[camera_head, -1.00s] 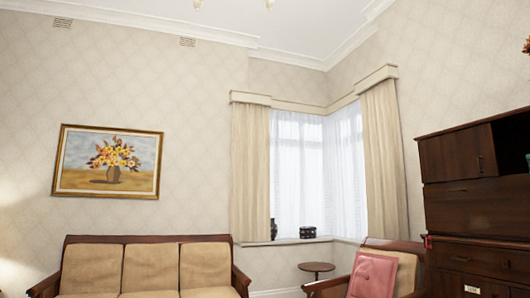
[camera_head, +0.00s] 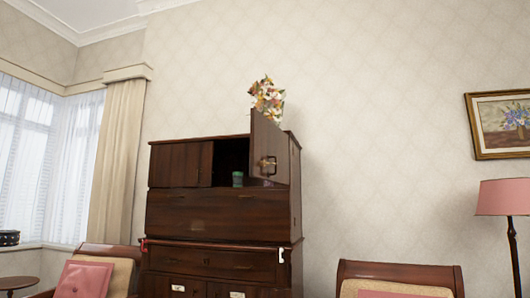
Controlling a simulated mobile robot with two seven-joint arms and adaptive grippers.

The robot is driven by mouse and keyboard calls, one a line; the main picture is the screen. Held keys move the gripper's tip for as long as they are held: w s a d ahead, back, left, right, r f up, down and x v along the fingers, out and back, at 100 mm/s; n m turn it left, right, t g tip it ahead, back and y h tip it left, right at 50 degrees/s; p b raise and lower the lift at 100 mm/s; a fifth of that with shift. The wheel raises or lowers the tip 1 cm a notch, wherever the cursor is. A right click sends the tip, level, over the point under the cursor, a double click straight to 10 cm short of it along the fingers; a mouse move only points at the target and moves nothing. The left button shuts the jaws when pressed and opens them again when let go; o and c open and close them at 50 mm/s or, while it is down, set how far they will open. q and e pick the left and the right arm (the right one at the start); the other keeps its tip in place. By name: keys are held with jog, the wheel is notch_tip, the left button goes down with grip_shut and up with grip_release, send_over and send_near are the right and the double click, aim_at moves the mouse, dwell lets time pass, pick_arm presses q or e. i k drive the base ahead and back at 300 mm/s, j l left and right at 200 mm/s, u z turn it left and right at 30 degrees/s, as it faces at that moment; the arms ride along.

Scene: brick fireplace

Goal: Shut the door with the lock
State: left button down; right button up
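A dark wooden cabinet (camera_head: 216,214) stands against the wall in the middle of the head view. Its upper right door (camera_head: 269,151) is swung open toward me, and a brass-coloured lock or handle (camera_head: 267,165) shows on the door. Behind the door is a dark compartment with a small dark green object (camera_head: 238,179) in it. The upper left door (camera_head: 181,164) looks closed. Neither of my grippers is in view.
Flowers (camera_head: 267,95) show above the cabinet top. A chair with a pink cushion (camera_head: 84,280) is at the lower left, and another chair (camera_head: 399,271) is at the lower right. A pink lamp (camera_head: 503,198) stands at the right edge.

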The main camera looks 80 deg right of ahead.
aim_at(268, 144)
jog(key=i+l+z, duration=0.1)
jog(key=z, duration=2.6)
